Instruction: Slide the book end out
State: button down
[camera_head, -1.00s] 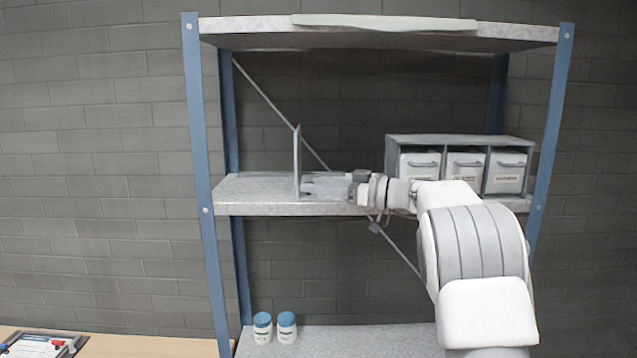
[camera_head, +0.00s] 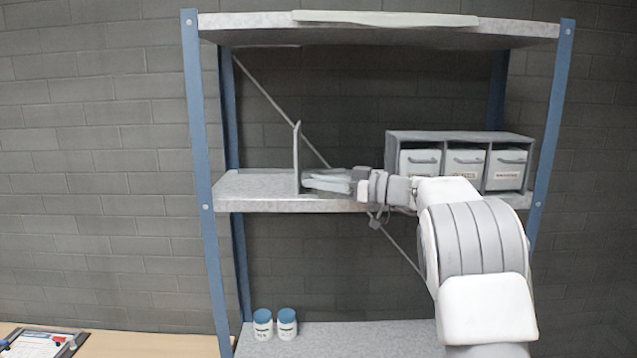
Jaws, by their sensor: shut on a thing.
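The book end (camera_head: 297,160) is a thin grey upright plate near the left of the middle shelf (camera_head: 245,187). It stands upright on the shelf. My gripper (camera_head: 350,181) reaches in from the right at shelf height, just right of the plate. It is shut on the book end, by its low part. Light grey flat shapes lie between the plate and my wrist; I cannot tell which are the book end's foot and which are fingers. The exact contact is too small to see.
A grey holder with several white labelled bins (camera_head: 463,165) stands on the right of the middle shelf, behind my arm. Blue posts (camera_head: 205,180) frame the rack. Two blue-lidded jars (camera_head: 263,327) stand on the lower shelf. The shelf left of the book end is clear.

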aim_at(334, 196)
dwell(0.8)
jog(key=shift+d+f+b, duration=0.25)
jog(key=shift+d+b, duration=0.6)
jog(key=shift+b, duration=0.35)
jog(key=shift+d+r+b, duration=0.2)
jog(key=shift+d+b, duration=0.8)
jog(key=shift+d, duration=0.05)
jog(key=c, duration=0.6)
grip_release()
jog(key=shift+a+r, duration=0.1)
